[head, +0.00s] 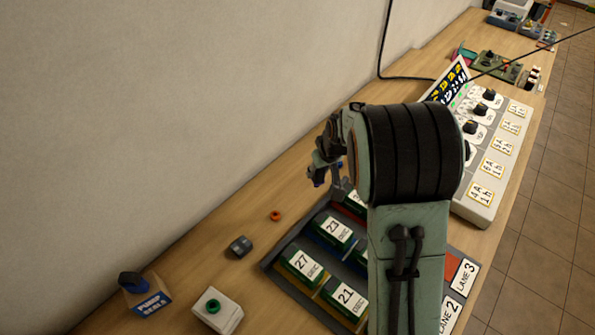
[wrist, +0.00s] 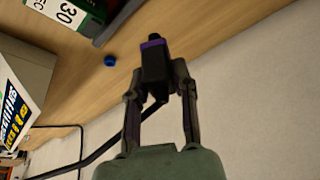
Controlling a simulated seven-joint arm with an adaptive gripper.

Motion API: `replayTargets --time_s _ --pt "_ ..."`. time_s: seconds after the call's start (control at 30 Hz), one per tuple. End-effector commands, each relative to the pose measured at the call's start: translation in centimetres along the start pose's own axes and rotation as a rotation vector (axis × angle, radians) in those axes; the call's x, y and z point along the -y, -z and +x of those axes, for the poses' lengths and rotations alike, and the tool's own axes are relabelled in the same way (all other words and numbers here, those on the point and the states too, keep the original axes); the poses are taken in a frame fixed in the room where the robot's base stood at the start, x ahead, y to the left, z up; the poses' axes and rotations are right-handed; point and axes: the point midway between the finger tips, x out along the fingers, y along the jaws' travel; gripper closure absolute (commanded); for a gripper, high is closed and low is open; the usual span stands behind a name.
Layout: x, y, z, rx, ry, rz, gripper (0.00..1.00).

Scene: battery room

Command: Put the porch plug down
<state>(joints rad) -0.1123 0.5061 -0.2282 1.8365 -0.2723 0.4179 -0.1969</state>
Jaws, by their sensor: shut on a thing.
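In the wrist view my gripper (wrist: 158,72) is shut on a dark plug (wrist: 153,68) with a purple band near its far end. A black cable (wrist: 110,150) runs from the plug down to the left. I take this as the porch plug; no name is readable on it. The plug is over the wooden bench (wrist: 215,25), near the wall; whether it touches the bench I cannot tell. In the head view my gripper (head: 328,165) is partly hidden by my arm, left of it, and the plug is hard to make out.
A small blue piece (wrist: 110,60) lies beside the plug. A dark tray (head: 268,263) holds green numbered batteries (head: 302,268). An orange ring (head: 276,216), a grey block (head: 240,246), a green-button box (head: 217,310) and a pump box (head: 150,298) stand front left. A charger (head: 478,212) stands right.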

Motion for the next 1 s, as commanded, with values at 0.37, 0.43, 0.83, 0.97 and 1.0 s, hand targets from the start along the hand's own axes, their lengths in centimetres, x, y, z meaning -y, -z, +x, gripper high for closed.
replayTargets --time_s 0.37,0.43,0.83,0.97,1.0 --pt "2.0 2.6 0.9 0.002 0.043 -0.106 1.0" --pt "1.5 3.1 1.6 0.002 0.041 -0.1 1.0" --pt "-0.6 9.3 9.8 0.006 0.04 -0.095 1.0" --pt "-1.0 10.2 12.6 0.004 0.039 -0.095 1.0" --pt "-1.1 10.3 13.2 0.004 0.039 -0.094 1.0"
